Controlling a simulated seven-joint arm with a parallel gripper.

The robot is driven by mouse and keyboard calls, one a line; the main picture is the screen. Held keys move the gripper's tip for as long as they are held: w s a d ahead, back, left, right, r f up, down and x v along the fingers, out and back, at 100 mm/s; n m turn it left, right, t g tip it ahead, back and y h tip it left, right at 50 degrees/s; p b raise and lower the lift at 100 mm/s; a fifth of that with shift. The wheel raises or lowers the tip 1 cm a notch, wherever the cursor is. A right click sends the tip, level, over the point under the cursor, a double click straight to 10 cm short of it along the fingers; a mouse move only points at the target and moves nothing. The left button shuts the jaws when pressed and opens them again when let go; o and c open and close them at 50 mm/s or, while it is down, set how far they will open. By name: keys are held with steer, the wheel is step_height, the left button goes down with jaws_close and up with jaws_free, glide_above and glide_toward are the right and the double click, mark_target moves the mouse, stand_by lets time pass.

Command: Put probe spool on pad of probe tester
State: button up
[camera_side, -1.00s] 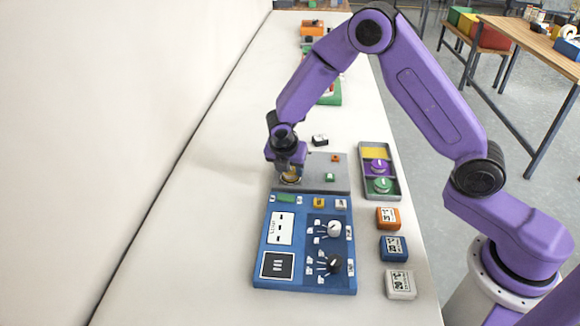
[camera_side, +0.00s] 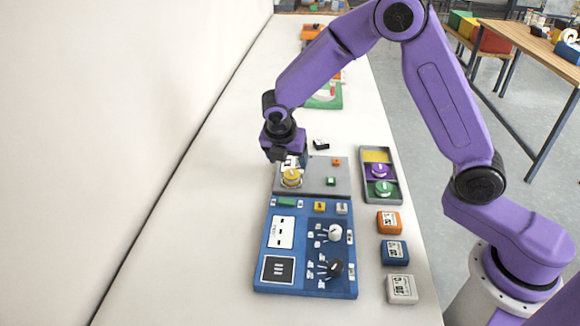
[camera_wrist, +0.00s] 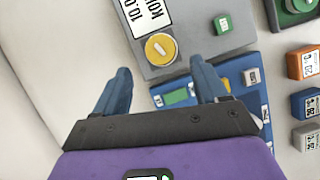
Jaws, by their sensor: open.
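A yellow round spool (camera_side: 292,178) with a white mark on top lies flat on the left end of the grey plate (camera_side: 322,180). It also shows in the wrist view (camera_wrist: 160,49), beside a white label with black text. The grey plate adjoins the blue control panel (camera_side: 263,250); the pad under the spool is hidden. My gripper (camera_side: 294,162) is just above and behind the spool. In the wrist view, my gripper (camera_wrist: 162,82) has its two blue fingers wide apart with nothing between them, and the spool is beyond the fingertips.
A tray (camera_side: 365,195) at right holds a purple spool (camera_side: 379,171) and a green spool (camera_side: 382,188); its yellow section is empty. Orange (camera_side: 389,222), blue (camera_side: 394,249) and white blocks (camera_side: 401,289) stand along the right edge. The left table is clear.

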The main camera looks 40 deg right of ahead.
steer(key=v, duration=0.5)
steer(key=s+d+r+m+y, duration=0.1)
steer(key=s+r+m, duration=0.15)
steer(key=s, duration=0.55)
steer(key=s+r+m+y, duration=0.1)
steer(key=s+m, duration=0.3)
steer(key=s, duration=0.4)
steer(key=s+d+m+g+y, duration=0.1)
steer(key=s+d+m, duration=0.1)
steer(key=s, duration=0.6)
steer(key=s+d+m+g+y, duration=0.1)
steer(key=s+d+m, duration=0.2)
steer(key=s, duration=0.6)
steer(key=shift+s+d+r+m, duration=0.25)
steer(key=shift+s+d+m, duration=0.1)
steer(key=shift+d, duration=0.25)
steer(key=shift+w, duration=0.1)
